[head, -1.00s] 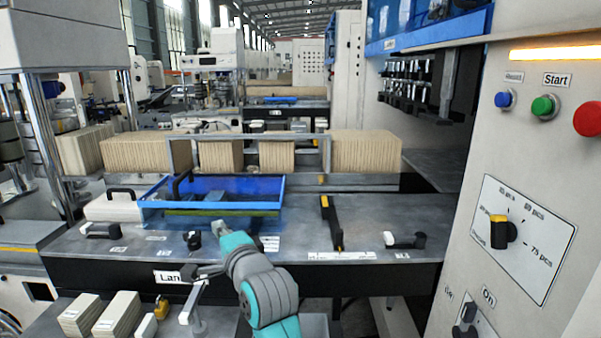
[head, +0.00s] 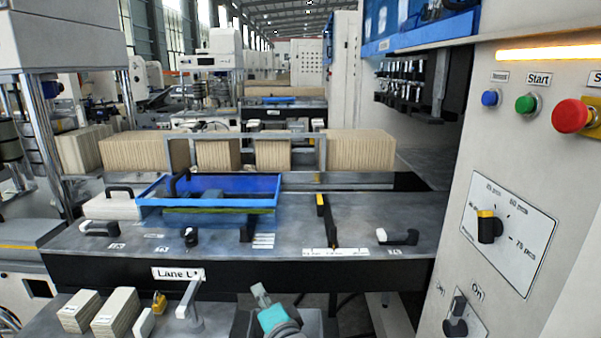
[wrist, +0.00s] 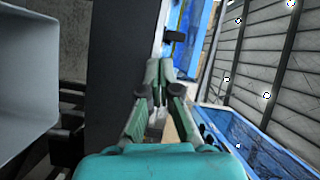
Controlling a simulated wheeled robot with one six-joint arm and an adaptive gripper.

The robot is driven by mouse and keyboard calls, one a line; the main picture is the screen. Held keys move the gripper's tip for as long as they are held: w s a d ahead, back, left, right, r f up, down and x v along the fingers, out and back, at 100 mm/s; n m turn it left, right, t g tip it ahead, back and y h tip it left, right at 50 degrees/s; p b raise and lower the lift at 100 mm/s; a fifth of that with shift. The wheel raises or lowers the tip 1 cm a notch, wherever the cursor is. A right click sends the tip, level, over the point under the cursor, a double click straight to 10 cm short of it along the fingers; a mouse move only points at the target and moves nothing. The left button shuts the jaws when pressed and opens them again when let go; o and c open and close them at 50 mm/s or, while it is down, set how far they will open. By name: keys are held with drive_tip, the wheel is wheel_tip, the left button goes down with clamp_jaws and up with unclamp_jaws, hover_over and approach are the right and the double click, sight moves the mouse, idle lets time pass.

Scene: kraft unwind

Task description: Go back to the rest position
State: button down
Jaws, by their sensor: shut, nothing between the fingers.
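In the wrist view my gripper (wrist: 158,72) shows its two grey fingers brought together at the tips, with nothing between them. It touches nothing that I can make out. In the head view a short teal and grey piece of my arm (head: 272,316) shows at the bottom centre, low in front of the work table (head: 350,220). The rest of the arm is cut off by the lower edge of the picture.
A blue-rimmed tray (head: 225,211) stands on the table. Stacks of brown board (head: 360,150) stand behind it. A control panel (head: 510,225) with buttons and a dial is close at right. Small blocks (head: 115,312) and a yellow padlock (head: 159,303) lie at lower left.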

drive_tip(key=s+d+f+n+h, duration=0.2)
drive_tip(key=s+d+f, duration=0.75)
drive_tip(key=s, duration=0.25)
drive_tip(key=s+d+f+n+h, duration=0.2)
drive_tip(key=s+d+f, duration=0.7)
drive_tip(key=s+f, duration=0.2)
drive_tip(key=s+d+r+n+h, duration=0.1)
drive_tip(key=s+d+n, duration=0.1)
drive_tip(key=s, duration=0.7)
drive_tip(key=s+d+r+n+h, duration=0.1)
drive_tip(key=s+d, duration=0.3)
drive_tip(key=s, duration=0.6)
drive_tip(key=s+d+r+n+h, duration=0.1)
drive_tip(key=s+d+r+n, duration=0.1)
drive_tip(key=s, duration=0.7)
drive_tip(key=shift+s+d+r+n+g+h, duration=0.4)
drive_tip(key=shift+r, duration=0.15)
